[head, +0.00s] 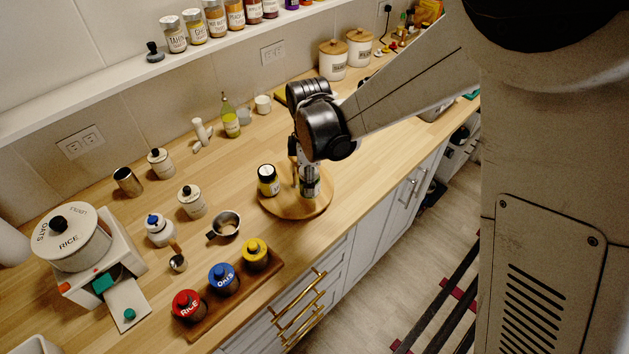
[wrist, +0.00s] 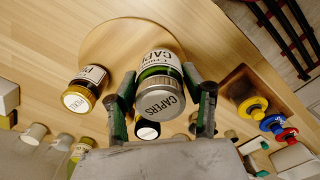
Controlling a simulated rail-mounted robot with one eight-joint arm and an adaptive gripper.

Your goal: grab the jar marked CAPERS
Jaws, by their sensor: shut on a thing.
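The jar marked CAPERS (wrist: 160,98) has a grey lid with the name on it and a green body with a white label. In the wrist view it sits between the two fingers of my gripper (wrist: 162,84), which is shut on it. In the head view my gripper (head: 309,188) points straight down over the round wooden board (head: 285,208), and the jar is mostly hidden by the fingers. I cannot tell whether the jar touches the board.
A spice shelf (head: 130,72) runs along the wall.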

